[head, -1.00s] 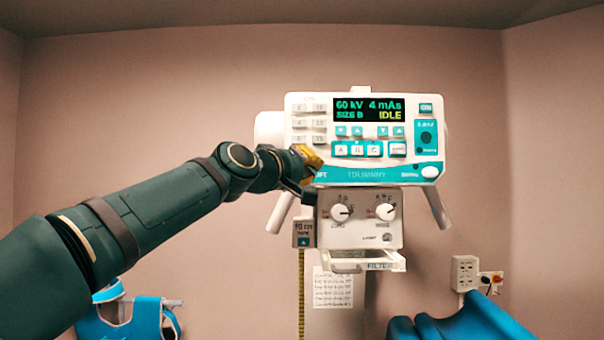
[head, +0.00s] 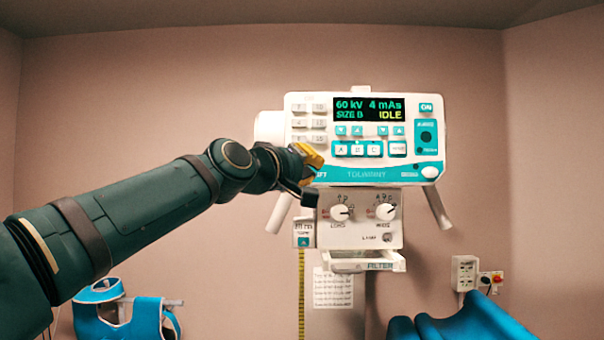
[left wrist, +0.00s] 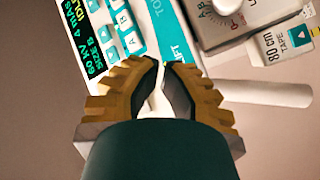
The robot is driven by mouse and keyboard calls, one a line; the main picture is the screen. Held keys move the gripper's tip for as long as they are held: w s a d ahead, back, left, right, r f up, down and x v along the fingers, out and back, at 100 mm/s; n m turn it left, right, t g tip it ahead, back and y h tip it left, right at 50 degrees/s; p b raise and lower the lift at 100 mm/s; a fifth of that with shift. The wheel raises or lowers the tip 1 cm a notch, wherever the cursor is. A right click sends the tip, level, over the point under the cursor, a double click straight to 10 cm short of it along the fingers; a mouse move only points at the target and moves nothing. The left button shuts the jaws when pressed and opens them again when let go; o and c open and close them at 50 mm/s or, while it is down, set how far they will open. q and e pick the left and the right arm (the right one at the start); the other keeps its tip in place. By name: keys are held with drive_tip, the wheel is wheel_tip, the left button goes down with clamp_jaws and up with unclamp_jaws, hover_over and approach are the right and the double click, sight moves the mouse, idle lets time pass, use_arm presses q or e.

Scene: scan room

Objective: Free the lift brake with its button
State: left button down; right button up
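The white and teal control panel (head: 405,172) of the tube head faces me in the head view. Its screen (head: 367,109) reads 60 kV, 4 mAs, SIZE B and IDLE. A teal strip along its bottom carries lettering ending in "FT" (head: 321,175) at the left corner; my gripper hides what is beside it, and I cannot make out a lift button. My left gripper (head: 319,160) is in front of this corner, its yellow fingers drawn together. In the left wrist view the fingertips (left wrist: 162,63) nearly meet with nothing held between them; contact with the panel cannot be told. My right gripper is out of view.
Below the panel hangs a box with two knobs (head: 341,212) and a filter tray (head: 385,265). A tape unit (head: 303,232) hangs at its left. Handles slope down on both sides. A blue apron (head: 97,318) and blue chair (head: 470,322) are low down.

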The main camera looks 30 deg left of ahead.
use_arm(q)
drive_tip(key=s+d, duration=0.2)
drive_tip(key=s, duration=0.1)
idle(1.0)
